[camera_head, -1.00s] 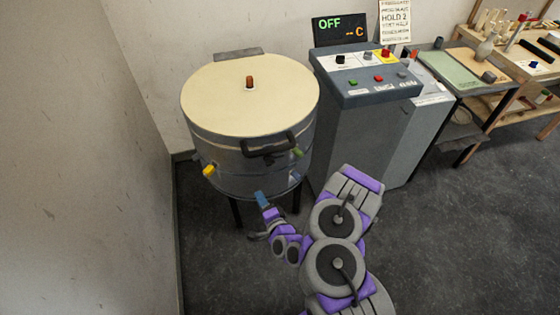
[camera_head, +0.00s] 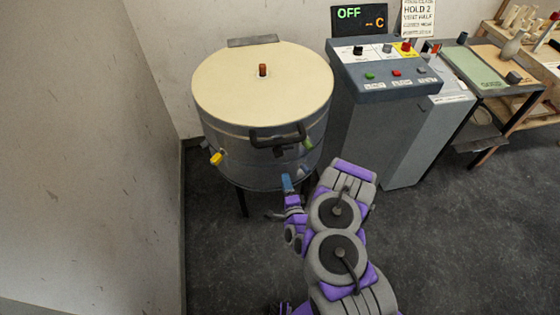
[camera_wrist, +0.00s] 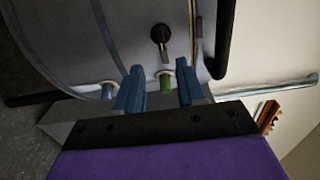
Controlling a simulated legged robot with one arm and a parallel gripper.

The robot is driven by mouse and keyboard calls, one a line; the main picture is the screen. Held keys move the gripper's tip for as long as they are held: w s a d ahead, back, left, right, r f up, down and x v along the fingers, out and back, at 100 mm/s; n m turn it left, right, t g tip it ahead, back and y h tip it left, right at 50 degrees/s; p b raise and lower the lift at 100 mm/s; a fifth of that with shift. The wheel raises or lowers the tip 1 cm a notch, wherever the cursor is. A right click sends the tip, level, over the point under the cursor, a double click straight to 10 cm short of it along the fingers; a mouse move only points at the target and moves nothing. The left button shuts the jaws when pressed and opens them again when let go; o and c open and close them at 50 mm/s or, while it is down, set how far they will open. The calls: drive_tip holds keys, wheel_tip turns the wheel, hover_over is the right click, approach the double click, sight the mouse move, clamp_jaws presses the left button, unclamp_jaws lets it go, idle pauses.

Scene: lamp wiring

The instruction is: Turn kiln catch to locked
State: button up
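The kiln (camera_head: 245,150) is a grey drum with a cream lid (camera_head: 235,90) that is down. A black bar handle (camera_head: 277,138) is on its front. A small dark lever below the handle (camera_head: 280,152) looks like the catch. I cannot tell which setting that is. My gripper (camera_wrist: 160,66) is open and empty, its blue fingers apart. It is low in front of the kiln, below the catch and not touching it.
A green peg (camera_head: 308,144) is right of the catch; it shows between my fingers in the wrist view (camera_wrist: 166,83). A yellow peg (camera_head: 216,158) is at the left. A grey control cabinet (camera_head: 375,85) stands close right, its display (camera_head: 360,18) reading OFF. A wall is left.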

drive_tip(key=w, duration=0.1)
drive_tip(key=b, duration=0.1)
approach(278, 153)
drive_tip(key=shift+w, duration=0.8)
drive_tip(key=shift+f+b+x, duration=0.2)
drive_tip(key=shift+b+x, duration=0.2)
drive_tip(key=shift+x, duration=1.05)
drive_tip(key=shift+f+b+x, duration=0.25)
drive_tip(key=shift+b+x, duration=0.15)
drive_tip(key=shift+x, duration=1.05)
drive_tip(key=shift+a, duration=0.2)
drive_tip(key=shift+c, duration=0.3)
drive_tip(key=shift+s, duration=0.1)
clamp_jaws()
